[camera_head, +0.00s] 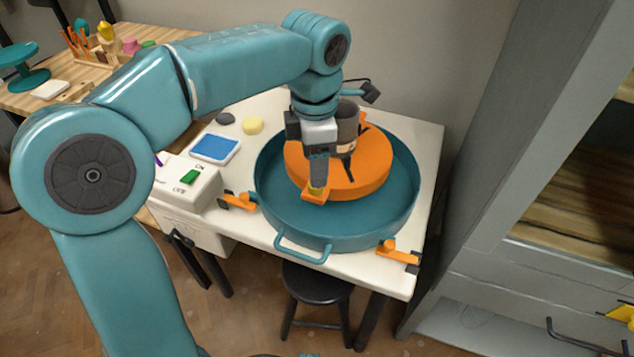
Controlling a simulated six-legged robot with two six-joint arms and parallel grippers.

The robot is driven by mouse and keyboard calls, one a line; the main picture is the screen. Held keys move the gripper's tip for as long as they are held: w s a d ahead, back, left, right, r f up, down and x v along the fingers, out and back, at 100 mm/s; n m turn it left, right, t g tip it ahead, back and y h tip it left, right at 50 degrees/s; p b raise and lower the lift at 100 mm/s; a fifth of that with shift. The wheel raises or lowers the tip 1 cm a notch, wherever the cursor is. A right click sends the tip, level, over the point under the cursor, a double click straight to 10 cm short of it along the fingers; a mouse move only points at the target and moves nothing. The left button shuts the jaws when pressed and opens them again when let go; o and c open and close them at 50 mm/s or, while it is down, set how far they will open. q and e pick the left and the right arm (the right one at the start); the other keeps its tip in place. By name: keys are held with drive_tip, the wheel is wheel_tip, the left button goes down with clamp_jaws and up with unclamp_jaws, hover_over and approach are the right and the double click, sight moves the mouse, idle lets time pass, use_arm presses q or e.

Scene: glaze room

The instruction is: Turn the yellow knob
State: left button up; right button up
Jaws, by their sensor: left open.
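A small yellow knob (316,190) sits on an orange block at the front left of the orange wheel disc (372,182). My left gripper (318,180) points down right over the knob and hides its upper part. The jaws are open, seen nearly edge-on; I cannot tell whether the fingers touch the knob or stand around it. A dark and tan pot (348,122) stands on the disc behind the gripper, partly hidden. My right gripper is not in view.
A teal basin (285,215) with a front handle surrounds the disc on a white table (428,160). Orange clips flank the basin. A grey cabinet (500,150) stands close on the right.

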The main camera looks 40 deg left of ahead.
use_arm(q)
wheel_tip(320, 180, down, 4)
drive_tip(key=shift+b, duration=0.45)
drive_tip(key=shift+f, duration=0.3)
drive_tip(key=c, duration=1)
drive_tip(key=shift+c, duration=0.2)
drive_tip(key=shift+r+m, duration=0.1)
drive_tip(key=shift+m, duration=0.2)
